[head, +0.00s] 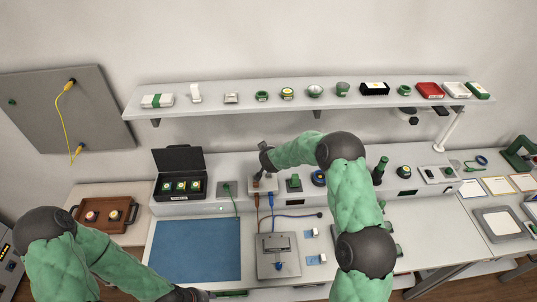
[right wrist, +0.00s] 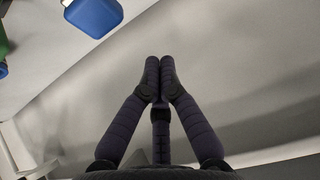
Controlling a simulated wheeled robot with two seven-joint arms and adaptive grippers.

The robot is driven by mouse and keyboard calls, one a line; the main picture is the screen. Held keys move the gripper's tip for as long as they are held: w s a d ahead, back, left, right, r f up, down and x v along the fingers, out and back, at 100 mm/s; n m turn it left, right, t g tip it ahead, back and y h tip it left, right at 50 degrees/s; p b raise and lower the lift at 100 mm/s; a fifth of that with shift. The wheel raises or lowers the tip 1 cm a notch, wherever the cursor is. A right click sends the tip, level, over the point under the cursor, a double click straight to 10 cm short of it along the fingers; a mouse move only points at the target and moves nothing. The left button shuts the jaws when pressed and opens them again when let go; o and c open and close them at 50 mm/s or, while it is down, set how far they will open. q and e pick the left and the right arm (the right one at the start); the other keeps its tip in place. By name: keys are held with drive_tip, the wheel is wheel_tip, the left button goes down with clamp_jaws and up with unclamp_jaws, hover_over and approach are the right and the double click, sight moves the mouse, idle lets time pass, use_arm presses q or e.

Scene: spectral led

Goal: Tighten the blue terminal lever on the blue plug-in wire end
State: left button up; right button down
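A light terminal unit (head: 265,186) stands on the raised back ledge, with an orange-brown and a blue wire end (head: 271,200) at its front. My right gripper (head: 257,178) reaches over it from the right; in the right wrist view its fingers (right wrist: 160,62) are together with nothing visible between them. A blue block (right wrist: 95,14) shows at that view's top, apart from the fingertips; I cannot tell whether it is the lever. The blue terminal lever is too small to make out in the head view. My left gripper (head: 192,295) is low at the front edge, its fingers unclear.
A grey device (head: 265,262) sits on the bench below the terminal unit, beside a blue mat (head: 183,255). An open black case (head: 180,192) with green items stands left. A green-topped unit (head: 294,184) is close to the right gripper. A shelf (head: 215,106) runs above.

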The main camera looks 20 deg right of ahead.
sight(269, 174)
drive_tip(key=shift+s+a+f, duration=0.25)
drive_tip(key=shift+s+f, duration=0.2)
drive_tip(key=shift+s, duration=0.4)
drive_tip(key=shift+s+a+f, duration=0.2)
drive_tip(key=shift+s+f, duration=0.25)
drive_tip(key=shift+s, duration=0.35)
drive_tip(key=shift+s+f+b, duration=0.1)
drive_tip(key=shift+s+b, duration=0.1)
drive_tip(key=shift+b, duration=0.75)
drive_tip(key=shift+s+a+t+b, duration=0.15)
drive_tip(key=shift+s+t+b, duration=0.45)
drive_tip(key=shift+b, duration=1.35)
drive_tip(key=s+f+t+b, duration=0.1)
drive_tip(key=t+b, duration=0.1)
drive_tip(key=b, duration=0.4)
drive_tip(key=s+f+t+h+b, duration=0.1)
drive_tip(key=s+t+b, duration=0.1)
drive_tip(key=b, duration=0.4)
drive_tip(key=s+a+f+t+b, duration=0.1)
drive_tip(key=t+b, duration=0.1)
drive_tip(key=b, duration=0.5)
drive_tip(key=shift+s+h, duration=0.15)
drive_tip(key=shift+h, duration=0.25)
drive_tip(key=shift+s+a+f+b, duration=0.2)
drive_tip(key=shift+s+f+b, duration=0.2)
drive_tip(key=shift+b, duration=0.6)
drive_tip(key=shift+s+a+f+b, duration=0.1)
drive_tip(key=shift+s+f+b, duration=0.3)
drive_tip(key=shift+f+b, duration=0.25)
drive_tip(key=shift+f, duration=0.15)
